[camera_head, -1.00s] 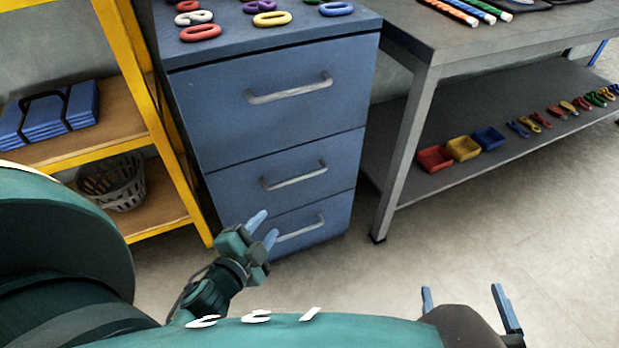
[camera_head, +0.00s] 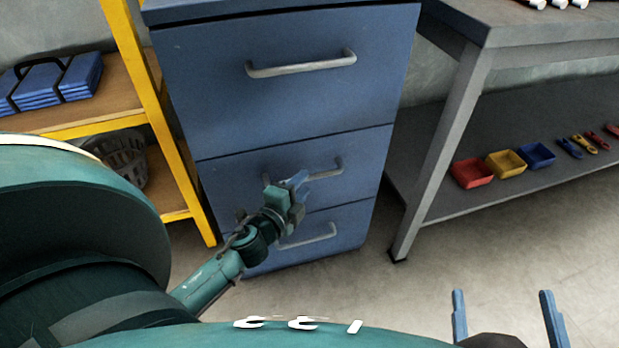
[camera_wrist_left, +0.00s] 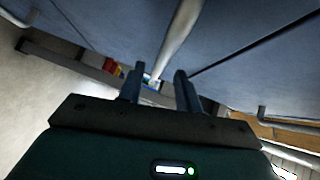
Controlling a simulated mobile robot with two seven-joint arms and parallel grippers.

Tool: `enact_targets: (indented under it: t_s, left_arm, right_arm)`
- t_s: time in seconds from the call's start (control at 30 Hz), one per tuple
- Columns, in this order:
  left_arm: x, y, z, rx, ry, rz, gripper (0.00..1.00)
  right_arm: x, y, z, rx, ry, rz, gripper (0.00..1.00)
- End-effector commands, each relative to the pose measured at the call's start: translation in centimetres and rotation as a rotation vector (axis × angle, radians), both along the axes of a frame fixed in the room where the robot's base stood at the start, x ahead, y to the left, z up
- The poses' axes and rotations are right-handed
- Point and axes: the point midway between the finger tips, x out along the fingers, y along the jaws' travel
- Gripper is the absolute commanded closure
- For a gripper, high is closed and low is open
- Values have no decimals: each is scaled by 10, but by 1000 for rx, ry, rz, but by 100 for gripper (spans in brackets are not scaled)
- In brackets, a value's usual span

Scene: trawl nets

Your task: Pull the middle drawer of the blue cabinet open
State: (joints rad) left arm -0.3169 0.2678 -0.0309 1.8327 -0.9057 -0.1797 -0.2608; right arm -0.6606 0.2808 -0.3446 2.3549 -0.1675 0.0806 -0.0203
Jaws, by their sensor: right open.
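The blue cabinet (camera_head: 285,95) has three drawers with grey bar handles, all closed. The middle drawer (camera_head: 228,172) has a handle (camera_head: 328,172) partly hidden behind my left gripper (camera_head: 283,180). In the left wrist view a grey handle bar (camera_wrist_left: 181,30) runs down toward the gap between the two fingers of my left gripper (camera_wrist_left: 159,77). The fingers stand apart, close to the bar; whether they touch it I cannot tell. My right gripper (camera_head: 503,296) is open and empty at the bottom right, away from the cabinet.
Floor ahead is clear.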

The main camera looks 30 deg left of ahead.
Motion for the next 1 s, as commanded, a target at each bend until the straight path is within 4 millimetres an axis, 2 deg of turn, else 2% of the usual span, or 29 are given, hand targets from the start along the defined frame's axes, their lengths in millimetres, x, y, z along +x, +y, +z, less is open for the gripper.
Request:
enact_targets:
  t_s: [0.1, 0.23, 0.63, 1.0]
  left_arm:
    - [20, 2, -4, 1, -1, 0, 66]
    - [34, 2, -5, -1, 0, 0, 66]
    - [40, 3, -6, -2, 1, 1, 66]
    - [40, 3, -6, -2, 1, 1, 96]
  right_arm:
    - [0, 0, -1, 6, -1, 2, 11]
    - [1, 1, -1, 12, -3, 4, 11]
    - [1, 1, 0, 17, -1, 5, 11]
    - [1, 1, 1, 18, -3, 5, 11]
